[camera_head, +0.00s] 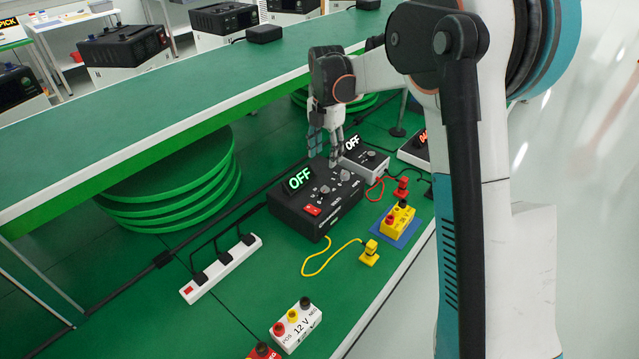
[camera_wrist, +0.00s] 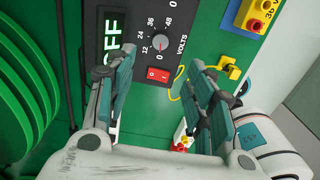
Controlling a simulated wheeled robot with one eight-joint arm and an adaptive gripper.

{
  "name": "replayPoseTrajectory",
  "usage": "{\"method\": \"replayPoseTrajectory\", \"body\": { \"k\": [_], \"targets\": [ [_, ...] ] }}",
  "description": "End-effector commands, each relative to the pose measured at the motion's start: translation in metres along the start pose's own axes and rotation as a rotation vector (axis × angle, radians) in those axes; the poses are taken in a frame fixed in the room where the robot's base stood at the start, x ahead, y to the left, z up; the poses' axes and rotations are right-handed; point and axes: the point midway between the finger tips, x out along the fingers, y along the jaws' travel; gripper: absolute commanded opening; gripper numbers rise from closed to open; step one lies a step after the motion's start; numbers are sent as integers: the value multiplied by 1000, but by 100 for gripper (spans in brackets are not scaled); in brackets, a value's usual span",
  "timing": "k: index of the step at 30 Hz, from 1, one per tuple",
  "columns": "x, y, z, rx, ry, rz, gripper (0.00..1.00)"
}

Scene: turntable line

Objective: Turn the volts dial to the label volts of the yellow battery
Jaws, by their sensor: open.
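The black power supply (camera_head: 300,223) stands on the green table with a lit OFF display. Its grey volts dial (camera_wrist: 158,42) shows in the wrist view between the marks 0, 12, 24, 36 and 48, beside the red switch (camera_wrist: 158,74). The dial appears to point near 0. The yellow battery (camera_head: 397,219) sits on a blue pad to the right; in the wrist view its partly cut-off label (camera_wrist: 274,8) appears to read 36 V. My gripper (camera_head: 326,158) is open and empty above the far part of the supply. In the wrist view its fingers (camera_wrist: 162,58) straddle the dial region, apparently above it.
A grey unit (camera_head: 366,163) with its own OFF display stands just behind the supply. A yellow lead (camera_head: 318,268) with a yellow plug and a red lead lie nearby. A white 12 V battery (camera_head: 300,327) and a power strip (camera_head: 222,270) are in front. A raised green shelf (camera_head: 170,100) is at left.

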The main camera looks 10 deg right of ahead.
Motion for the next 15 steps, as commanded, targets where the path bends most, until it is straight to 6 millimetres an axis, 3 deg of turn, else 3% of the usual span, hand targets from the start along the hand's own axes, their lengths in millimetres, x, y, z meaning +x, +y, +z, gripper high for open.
{"method": "replayPoseTrajectory", "body": {
  "k": [15],
  "targets": [
    [92, 0, 0, 3, -1, 1, 49]
  ]
}}
